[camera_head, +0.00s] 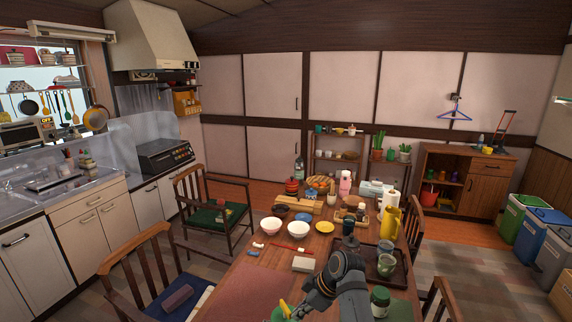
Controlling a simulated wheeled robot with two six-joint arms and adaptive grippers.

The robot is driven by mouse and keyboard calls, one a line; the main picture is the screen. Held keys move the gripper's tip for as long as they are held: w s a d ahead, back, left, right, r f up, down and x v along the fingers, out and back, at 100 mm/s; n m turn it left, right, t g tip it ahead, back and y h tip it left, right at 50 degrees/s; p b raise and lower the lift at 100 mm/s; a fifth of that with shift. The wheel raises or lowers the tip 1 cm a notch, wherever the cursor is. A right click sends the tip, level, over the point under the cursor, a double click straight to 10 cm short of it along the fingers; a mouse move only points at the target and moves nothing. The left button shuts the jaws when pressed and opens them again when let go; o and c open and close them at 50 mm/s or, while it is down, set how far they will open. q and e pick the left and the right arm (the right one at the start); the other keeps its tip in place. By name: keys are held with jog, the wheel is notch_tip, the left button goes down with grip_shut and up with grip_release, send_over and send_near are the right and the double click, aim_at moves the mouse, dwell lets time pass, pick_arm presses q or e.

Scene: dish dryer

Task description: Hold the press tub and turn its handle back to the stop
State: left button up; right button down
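At the bottom edge of the head view a small piece of a green thing with a yellow part (281,312) shows beside my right gripper. It may be the press tub with its handle, but most of it is cut off by the frame edge, so I cannot tell how the handle is turned. My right gripper (302,310) points down and left next to it, over the near end of the table. Its fingertips are too small and dark to tell whether they are open or touching anything. My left gripper is not in view.
A green jar (380,300) stands right of my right arm. Chairs (152,268) surround the table.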

jog(key=shift+w, duration=0.25)
jog(key=shift+w+d, duration=0.2)
jog(key=shift+w, duration=0.6)
jog(key=shift+w+a+r, duration=0.1)
jog(key=shift+w, duration=0.25)
dwell(0.4)
notch_tip(320, 180, up, 6)
jog(key=d, duration=0.1)
jog(key=shift+d, duration=0.2)
dwell(0.4)
